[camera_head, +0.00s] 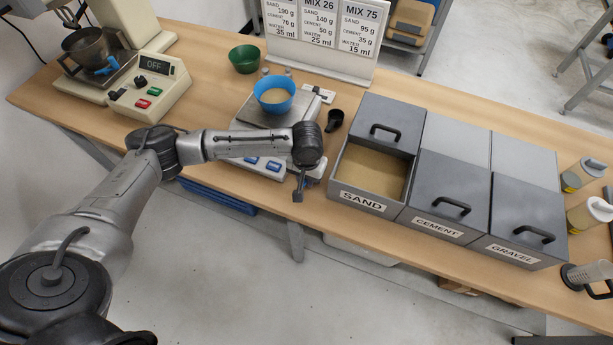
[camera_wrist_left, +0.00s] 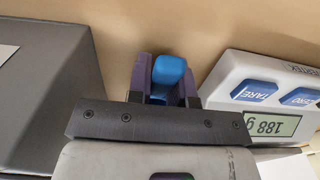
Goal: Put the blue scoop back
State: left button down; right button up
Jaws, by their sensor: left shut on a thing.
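The blue scoop (camera_wrist_left: 168,72) shows in the left wrist view as a short, rounded blue handle end between dark fingers. My left gripper (camera_wrist_left: 166,88) is shut on it, above the wooden bench. In the head view my left gripper (camera_head: 298,193) hangs near the bench's front edge, between the scale and the SAND bin; the scoop cannot be made out there. The rest of the scoop is hidden. My right gripper is not in view.
The SAND bin (camera_head: 345,195) is open; the CEMENT (camera_head: 455,180) and GRAVEL (camera_head: 535,205) bins are closed. A blue bowl (camera_head: 266,97) of sand-coloured material stands on the scale (camera_head: 247,117), which reads 188 g. A black scoop (camera_head: 334,120) lies beside it. A green bowl (camera_head: 244,59) stands behind.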

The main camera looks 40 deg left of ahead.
pick_arm(q)
jog(key=c, duration=1)
grip_release()
jog(key=shift+f, duration=0.1)
jog(key=shift+c, duration=0.2)
notch_tip(320, 180, up, 11)
jog(key=shift+r+p, duration=0.2)
jog(key=shift+p, duration=1.05)
jog(key=shift+r, duration=0.45)
